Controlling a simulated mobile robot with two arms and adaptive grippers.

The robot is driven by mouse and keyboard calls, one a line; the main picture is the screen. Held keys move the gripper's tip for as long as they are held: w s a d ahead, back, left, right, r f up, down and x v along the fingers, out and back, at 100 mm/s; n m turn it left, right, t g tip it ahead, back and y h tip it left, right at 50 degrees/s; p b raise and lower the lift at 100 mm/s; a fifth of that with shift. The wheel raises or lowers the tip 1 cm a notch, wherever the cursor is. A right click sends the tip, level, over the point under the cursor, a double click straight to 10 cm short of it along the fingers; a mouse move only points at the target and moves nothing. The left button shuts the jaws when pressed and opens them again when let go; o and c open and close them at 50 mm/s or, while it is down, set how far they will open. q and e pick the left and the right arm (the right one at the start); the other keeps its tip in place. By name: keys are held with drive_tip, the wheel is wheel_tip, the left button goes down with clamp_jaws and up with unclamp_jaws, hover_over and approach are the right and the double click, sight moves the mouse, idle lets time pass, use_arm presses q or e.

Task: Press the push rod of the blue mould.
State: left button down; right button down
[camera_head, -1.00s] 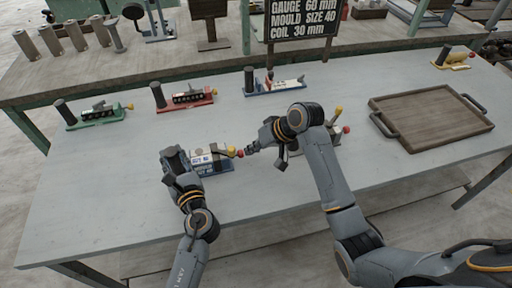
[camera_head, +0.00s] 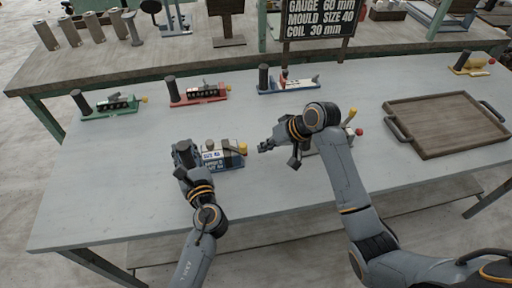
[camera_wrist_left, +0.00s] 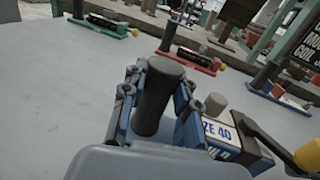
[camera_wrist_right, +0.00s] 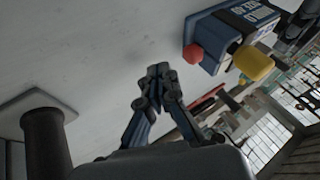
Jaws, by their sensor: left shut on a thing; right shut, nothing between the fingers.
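The blue mould (camera_head: 222,163), labelled SIZE 40, stands on the near part of the table. My left gripper (camera_head: 184,152) is shut on its dark upright handle (camera_wrist_left: 158,97). A yellow knob (camera_head: 243,149) is at the mould's right end. The red knob (camera_wrist_right: 193,54) shows close against the mould's end face in the right wrist view; I cannot make it out in the head view. My right gripper (camera_head: 265,147) is shut and empty, just right of that end. Its fingertips (camera_wrist_right: 160,74) look apart from the red knob.
Another mould (camera_head: 343,141) with a red knob sits partly hidden behind my right arm. Green (camera_head: 108,110), red (camera_head: 198,98) and another blue mould (camera_head: 290,86) stand further back. A wooden tray (camera_head: 445,142) lies at the right. The front left table is clear.

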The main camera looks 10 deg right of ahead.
use_arm(q)
drive_tip(key=shift+f, duration=0.25)
use_arm(e)
drive_tip(key=v, duration=1)
drive_tip(key=shift+d, duration=0.35)
use_arm(q)
drive_tip(key=c, duration=1.2)
unclamp_jaws()
drive_tip(key=shift+o, duration=1.3)
drive_tip(key=shift+r, duration=0.1)
